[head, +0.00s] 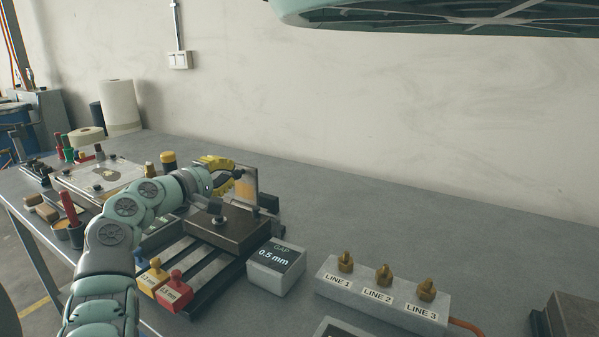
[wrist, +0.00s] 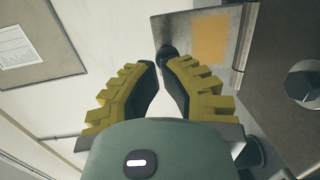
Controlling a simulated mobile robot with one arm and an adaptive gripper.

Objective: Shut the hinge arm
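The hinge arm (head: 246,186) is a metal plate with an orange patch, standing raised at the back of a dark block fixture (head: 226,232). In the wrist view the hinge arm (wrist: 181,28) fills the upper right, with a small dark knob (wrist: 167,51) at its near edge. My gripper (head: 235,174) has yellow ribbed fingers and is beside the raised plate. In the wrist view my gripper (wrist: 161,64) has a narrow gap between its fingertips, just short of the knob. I cannot tell whether a fingertip touches it.
A grey gap display box (head: 276,267) reading 0.5 mm stands right of the fixture. A block with brass fittings (head: 380,298) is further right. Yellow (head: 153,276) and red-handled (head: 175,290) blocks lie in front. The bench behind, towards the wall, is clear.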

